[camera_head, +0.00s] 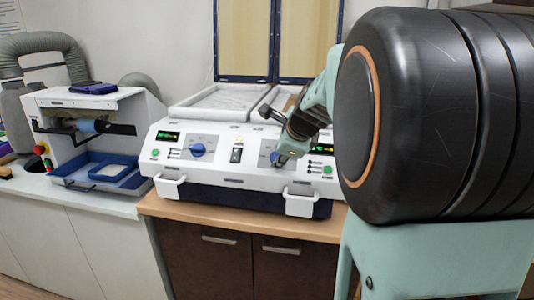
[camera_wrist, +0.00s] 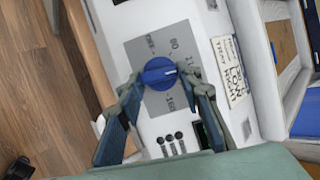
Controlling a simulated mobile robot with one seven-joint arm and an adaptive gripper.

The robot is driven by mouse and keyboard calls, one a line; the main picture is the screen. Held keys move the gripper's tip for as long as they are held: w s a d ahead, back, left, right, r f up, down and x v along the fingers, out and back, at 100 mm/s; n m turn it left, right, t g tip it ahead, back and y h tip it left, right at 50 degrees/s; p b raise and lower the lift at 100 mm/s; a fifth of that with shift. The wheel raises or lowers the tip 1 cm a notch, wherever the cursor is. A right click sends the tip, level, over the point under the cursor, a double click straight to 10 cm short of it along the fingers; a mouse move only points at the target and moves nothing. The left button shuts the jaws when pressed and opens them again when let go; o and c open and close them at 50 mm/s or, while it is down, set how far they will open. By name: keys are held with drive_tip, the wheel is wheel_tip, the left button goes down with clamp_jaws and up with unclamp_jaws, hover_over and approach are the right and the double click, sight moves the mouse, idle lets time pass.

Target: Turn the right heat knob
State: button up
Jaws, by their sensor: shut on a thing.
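The right heat knob (camera_wrist: 158,73) is blue and round with a white pointer line, on a grey dial plate (camera_wrist: 150,47) with printed numbers in the wrist view. The fingers of my gripper (camera_wrist: 160,88) are closed around the knob, one on each side. In the head view my gripper (camera_head: 281,158) reaches down to the right dial of the white machine (camera_head: 215,180) and hides most of the right knob there. The left heat knob (camera_head: 197,150) is blue and stands free on its own dial.
Green displays (camera_head: 168,136) and green buttons (camera_head: 155,153) sit on the machine front. White handles (camera_head: 169,187) stick out below. Trays (camera_head: 213,101) lie open on top under raised lids (camera_head: 243,40). Another machine (camera_head: 92,140) stands at the left. A black switch (camera_head: 236,155) is between the dials.

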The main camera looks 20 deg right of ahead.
drive_tip(key=m+p, duration=0.1)
drive_tip(key=m, duration=0.2)
drive_tip(key=shift+s+a+m+t+h+p, duration=0.1)
drive_tip(key=shift+m+t+h+p, duration=0.2)
drive_tip(key=shift+m+t+h, duration=0.1)
drive_tip(key=m+h+p, duration=0.1)
drive_tip(key=m, duration=0.2)
drive_tip(key=shift+a+f+m+t, duration=0.1)
drive_tip(key=shift+f+m+t, duration=0.05)
drive_tip(key=shift+m+t, duration=0.2)
drive_tip(key=shift+m+h+p, duration=0.3)
drive_tip(key=shift+m, duration=0.25)
drive_tip(key=o, duration=1.2)
drive_tip(key=shift+c, duration=0.2)
drive_tip(key=shift+n, duration=0.5)
